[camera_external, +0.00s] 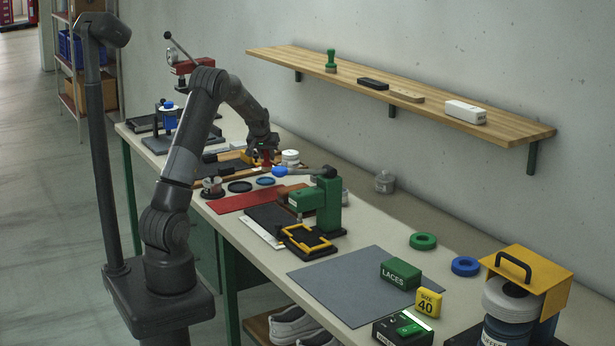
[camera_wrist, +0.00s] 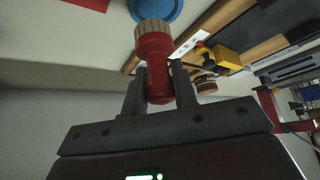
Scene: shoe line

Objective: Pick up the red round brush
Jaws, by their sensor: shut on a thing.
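The red round brush (camera_wrist: 154,52) is between the two fingers of my gripper (camera_wrist: 158,88) in the wrist view. Its red handle is clasped, and its pale bristle end points away from the gripper's palm. In the external view my gripper (camera_external: 264,150) is low over the far part of the bench, and a bit of the red brush (camera_external: 266,158) shows below it. The gripper is shut on the brush. I cannot tell from the external view whether the brush touches the bench.
A white jar (camera_external: 290,158) stands close to the right of the gripper. A blue-topped round item (camera_external: 279,171) and dark discs (camera_external: 240,186) lie in front. A green press (camera_external: 325,200) stands nearer on the bench (camera_external: 375,315). A wooden shelf (camera_external: 520,130) runs along the wall.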

